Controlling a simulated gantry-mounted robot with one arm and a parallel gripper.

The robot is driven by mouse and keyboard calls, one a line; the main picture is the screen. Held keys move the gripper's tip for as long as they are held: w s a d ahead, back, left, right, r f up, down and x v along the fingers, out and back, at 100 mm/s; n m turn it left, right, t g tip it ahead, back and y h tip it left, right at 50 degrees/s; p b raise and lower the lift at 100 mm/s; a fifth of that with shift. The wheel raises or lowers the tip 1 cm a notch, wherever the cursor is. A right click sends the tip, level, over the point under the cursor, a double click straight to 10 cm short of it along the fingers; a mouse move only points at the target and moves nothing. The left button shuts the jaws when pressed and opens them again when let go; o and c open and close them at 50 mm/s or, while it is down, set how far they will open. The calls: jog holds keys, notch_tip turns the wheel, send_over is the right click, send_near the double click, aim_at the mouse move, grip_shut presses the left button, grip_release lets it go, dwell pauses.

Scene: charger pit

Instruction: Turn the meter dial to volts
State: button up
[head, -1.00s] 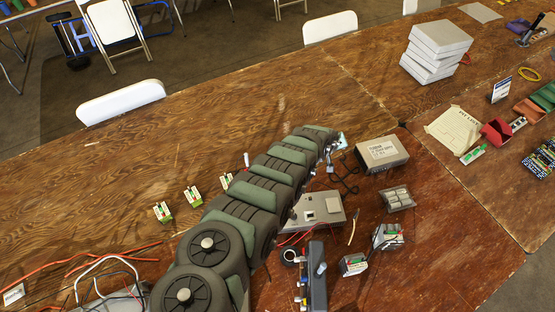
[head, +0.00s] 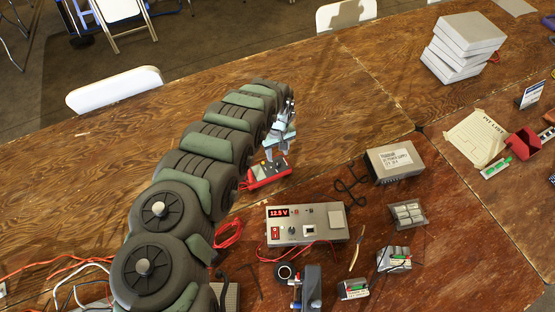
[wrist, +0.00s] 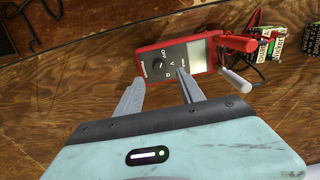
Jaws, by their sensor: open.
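The red-and-grey meter (wrist: 200,58) lies flat on the wooden table; in the head view it (head: 268,173) is partly hidden by my arm. Its dark round dial (wrist: 159,64) sits on the grey face, with OFF, V and an ohm mark around it. I cannot tell for sure which mark the dial points to. My gripper (wrist: 160,76) is open and empty, with one finger on each side of the dial in the wrist view. In the head view my gripper (head: 275,150) is right over the meter. Contact with the dial cannot be made out.
A grey box (head: 306,222) reading 12.5 V stands in front, with a power supply (head: 395,161) to the right. The table behind the meter is clear.

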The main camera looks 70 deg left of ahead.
aim_at(277, 163)
jog(key=shift+f+b, duration=0.75)
jog(key=shift+f, duration=2.35)
jog(key=shift+a, duration=0.1)
jog(key=shift+c, duration=0.5)
grip_shut()
